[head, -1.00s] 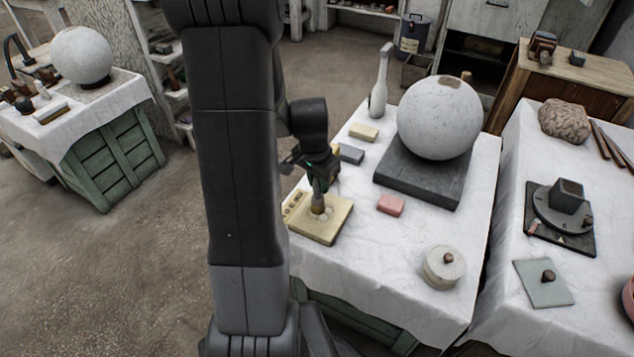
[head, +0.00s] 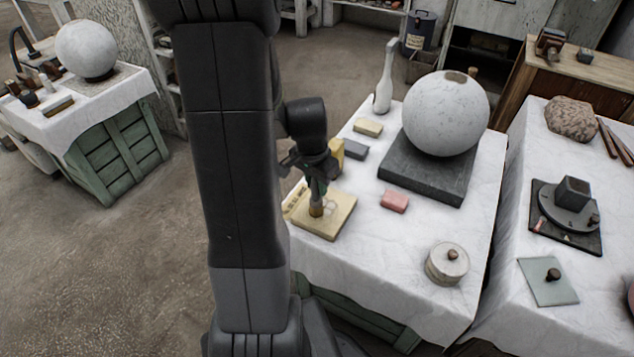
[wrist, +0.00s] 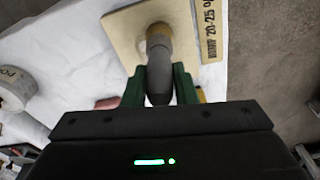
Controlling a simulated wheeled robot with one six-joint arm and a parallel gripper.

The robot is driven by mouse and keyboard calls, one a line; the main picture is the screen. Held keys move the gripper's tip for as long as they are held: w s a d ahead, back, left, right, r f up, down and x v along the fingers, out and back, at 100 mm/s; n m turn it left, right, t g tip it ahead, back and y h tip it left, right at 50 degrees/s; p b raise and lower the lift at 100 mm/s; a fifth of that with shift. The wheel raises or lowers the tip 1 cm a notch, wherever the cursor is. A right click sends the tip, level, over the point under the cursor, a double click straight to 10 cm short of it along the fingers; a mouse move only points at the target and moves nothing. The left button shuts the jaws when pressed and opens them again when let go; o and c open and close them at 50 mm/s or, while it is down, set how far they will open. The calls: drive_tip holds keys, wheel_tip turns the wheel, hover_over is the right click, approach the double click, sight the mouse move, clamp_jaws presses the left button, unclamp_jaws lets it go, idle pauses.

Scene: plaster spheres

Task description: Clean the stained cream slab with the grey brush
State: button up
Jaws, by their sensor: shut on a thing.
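The cream slab (head: 337,222) lies flat at the near left edge of the white-covered table, with faint ring-like marks on its top. It also shows in the wrist view (wrist: 125,32). My gripper (head: 316,186) is over the slab, with its green fingers (wrist: 158,88) shut on the grey brush (wrist: 158,75). The brush (head: 316,208) is held upright, its tan-banded lower end down at the slab's top. The bristles and their exact contact are hidden in the wrist view.
A pink block (head: 394,201), a grey block (head: 354,149) and a cream block (head: 368,127) lie nearby. A large plaster sphere (head: 446,112) sits on a dark plinth (head: 425,180). A round lidded pot (head: 447,265) stands front right. Clear cloth lies between pot and slab.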

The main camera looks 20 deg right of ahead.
drive_tip(key=shift+w+d, duration=0.9)
drive_tip(key=shift+d, duration=0.15)
drive_tip(key=shift+r, duration=0.1)
drive_tip(key=shift+s+a+r+p, duration=0.5)
drive_tip(key=shift+a+r+p, duration=0.1)
drive_tip(key=shift+r, duration=0.05)
drive_tip(key=shift+f, duration=0.15)
drive_tip(key=shift+f+b, duration=0.65)
drive_tip(key=shift+b, duration=0.05)
